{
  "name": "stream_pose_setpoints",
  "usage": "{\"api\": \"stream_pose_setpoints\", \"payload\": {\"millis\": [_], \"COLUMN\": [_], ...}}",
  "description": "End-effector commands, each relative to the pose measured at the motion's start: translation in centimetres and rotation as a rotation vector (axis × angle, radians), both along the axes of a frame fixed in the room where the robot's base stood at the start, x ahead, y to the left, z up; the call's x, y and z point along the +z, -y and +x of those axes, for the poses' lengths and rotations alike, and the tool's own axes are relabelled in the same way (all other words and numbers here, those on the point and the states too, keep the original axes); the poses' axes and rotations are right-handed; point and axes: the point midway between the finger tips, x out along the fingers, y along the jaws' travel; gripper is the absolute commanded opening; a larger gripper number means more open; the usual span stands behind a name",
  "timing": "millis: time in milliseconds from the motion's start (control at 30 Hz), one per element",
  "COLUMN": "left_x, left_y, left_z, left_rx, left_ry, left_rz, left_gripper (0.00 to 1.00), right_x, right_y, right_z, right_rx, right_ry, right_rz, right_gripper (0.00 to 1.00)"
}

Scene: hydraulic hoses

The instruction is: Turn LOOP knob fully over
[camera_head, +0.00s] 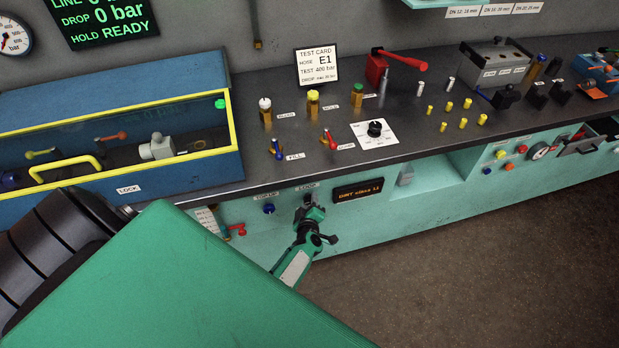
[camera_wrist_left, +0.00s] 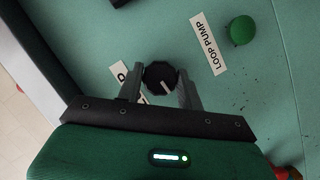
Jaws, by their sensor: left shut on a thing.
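The LOOP knob (camera_wrist_left: 160,75) is black with a white pointer line, and sits on the green front panel. In the wrist view its pointer slants toward the lower right. My left gripper (camera_wrist_left: 159,88) is shut on this knob, one finger on each side. In the head view the left gripper (camera_head: 311,210) reaches the panel just below the LOOP label (camera_head: 307,186); the knob there is mostly hidden by the fingers. Part of a label behind the fingers is covered in the wrist view. My right gripper is not in view.
A blue knob (camera_head: 268,208) and a red valve handle (camera_head: 238,230) are left of the gripper. An amber-lettered display (camera_head: 358,190) is to its right. The wrist view shows a LOOP PUMP label (camera_wrist_left: 208,46) and a green button (camera_wrist_left: 241,30). Open floor lies below right.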

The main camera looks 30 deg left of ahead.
Motion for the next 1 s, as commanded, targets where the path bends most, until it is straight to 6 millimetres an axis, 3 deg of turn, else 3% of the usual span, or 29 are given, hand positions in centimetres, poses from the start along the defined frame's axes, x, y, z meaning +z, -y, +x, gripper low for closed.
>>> {"api": "stream_pose_setpoints", "payload": {"millis": [233, 800, 833, 900, 1000], "left_x": [0.0, -0.2, -0.2, -0.1, -0.1], "left_y": [0.2, 0.1, 0.1, 0.1, 0.1], "left_z": [0.0, -0.1, -0.1, -0.1, 0.0], "left_rx": [-0.002, -0.001, -0.001, -0.001, 0.0], "left_ry": [-0.07, -0.091, -0.091, -0.091, -0.089], "left_rz": [0.054, 0.075, 0.075, 0.075, 0.075], "left_gripper": [0.14, 0.14, 0.43, 0.56, 0.59], "right_x": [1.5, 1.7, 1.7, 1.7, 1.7], "right_y": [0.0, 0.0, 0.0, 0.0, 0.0], "right_z": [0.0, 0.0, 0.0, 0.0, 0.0], "right_rx": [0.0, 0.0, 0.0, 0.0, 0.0], "right_ry": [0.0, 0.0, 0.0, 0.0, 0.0], "right_rz": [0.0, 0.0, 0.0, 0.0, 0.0], "right_gripper": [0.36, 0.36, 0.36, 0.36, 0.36]}}
